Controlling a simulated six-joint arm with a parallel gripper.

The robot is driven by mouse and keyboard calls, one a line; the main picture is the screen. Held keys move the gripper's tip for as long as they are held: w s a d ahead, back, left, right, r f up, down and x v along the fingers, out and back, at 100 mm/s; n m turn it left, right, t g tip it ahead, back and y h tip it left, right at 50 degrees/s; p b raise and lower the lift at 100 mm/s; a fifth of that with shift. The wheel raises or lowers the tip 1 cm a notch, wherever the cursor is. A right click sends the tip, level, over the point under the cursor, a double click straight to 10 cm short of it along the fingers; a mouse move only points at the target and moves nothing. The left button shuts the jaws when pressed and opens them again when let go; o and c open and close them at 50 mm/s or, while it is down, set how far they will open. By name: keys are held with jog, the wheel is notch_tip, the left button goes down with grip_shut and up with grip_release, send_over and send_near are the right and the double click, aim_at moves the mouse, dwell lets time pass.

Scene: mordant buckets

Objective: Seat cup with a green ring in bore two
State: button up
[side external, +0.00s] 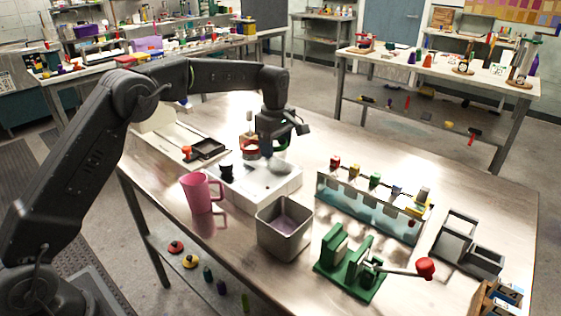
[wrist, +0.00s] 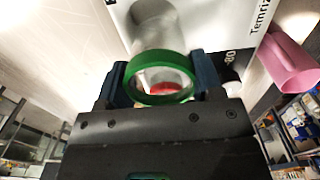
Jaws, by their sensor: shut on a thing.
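My gripper (side external: 277,146) is shut on a clear cup with a green ring (wrist: 160,98); its blue fingers (wrist: 160,76) stand on either side of the ring in the wrist view. In the side view the clear cup body (side external: 279,166) shows below the fingers, over the back right part of a white block (side external: 262,199). I cannot tell whether the cup's lower end is above a bore or inside one. The bores are mostly hidden, and the white block (wrist: 222,22) shows printed lettering in the wrist view.
A cup with a red ring (side external: 250,150) stands just left of my gripper. A small black piece (side external: 227,173) is on the block's left part. A pink mug (side external: 201,193), a grey metal bin (side external: 284,228), a glass-fronted rack (side external: 370,208) and a green clamp (side external: 350,265) stand around.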

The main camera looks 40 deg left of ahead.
aim_at(281, 161)
jog(key=shift+w+d+f, duration=0.3)
jog(key=shift+d+f, duration=0.1)
jog(key=shift+d, duration=0.2)
jog(key=shift+f, duration=2)
jog(key=o, duration=1)
jog(key=shift+f, duration=0.15)
jog(key=shift+o, duration=0.2)
notch_tip(281, 161, up, 12)
jog(key=shift+r, duration=0.25)
